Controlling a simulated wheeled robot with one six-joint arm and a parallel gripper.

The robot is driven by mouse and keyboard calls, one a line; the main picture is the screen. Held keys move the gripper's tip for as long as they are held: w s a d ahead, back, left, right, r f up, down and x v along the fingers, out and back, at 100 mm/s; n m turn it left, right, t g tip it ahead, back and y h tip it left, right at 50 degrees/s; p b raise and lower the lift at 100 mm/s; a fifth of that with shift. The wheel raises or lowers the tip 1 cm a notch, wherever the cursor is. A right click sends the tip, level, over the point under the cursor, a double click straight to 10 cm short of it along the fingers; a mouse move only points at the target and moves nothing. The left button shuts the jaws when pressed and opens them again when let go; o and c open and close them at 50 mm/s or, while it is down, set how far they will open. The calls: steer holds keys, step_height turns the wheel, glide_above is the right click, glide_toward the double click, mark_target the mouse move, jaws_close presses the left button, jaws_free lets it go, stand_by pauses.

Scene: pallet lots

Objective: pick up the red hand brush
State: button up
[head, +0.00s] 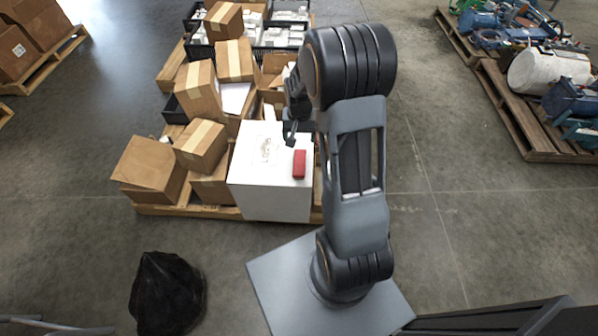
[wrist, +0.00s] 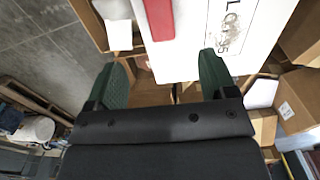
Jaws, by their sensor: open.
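A red block-like object (head: 299,164), which I take for the red hand brush, lies on top of a white box (head: 275,205) near its right side. In the wrist view the red object (wrist: 159,18) shows at the top edge and is partly cut off. My gripper (head: 290,141) is over the box top, to the left of the red object and a little behind it in the head view. In the wrist view my gripper (wrist: 168,72) has its two green fingers spread wide with nothing between them. The red object lies beyond the fingertips, apart from them.
Cardboard boxes (head: 200,146) crowd the pallet left of and behind the white box. Black crates (head: 285,35) stand farther back. A black bag (head: 168,293) lies on the floor at front left. A loaded pallet (head: 535,120) stands at right; the floor between is clear.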

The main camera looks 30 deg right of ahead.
steer(key=b, duration=0.2)
glide_toward(299, 162)
steer(key=f, duration=0.5)
steer(key=shift+w+d, duration=0.15)
steer(key=shift+w, duration=0.05)
steer(key=shift+s+f+b, duration=0.15)
steer(key=shift+f+b, duration=0.75)
steer(key=shift+f, duration=1.8)
steer(key=shift+r, duration=0.1)
steer(key=c, duration=1)
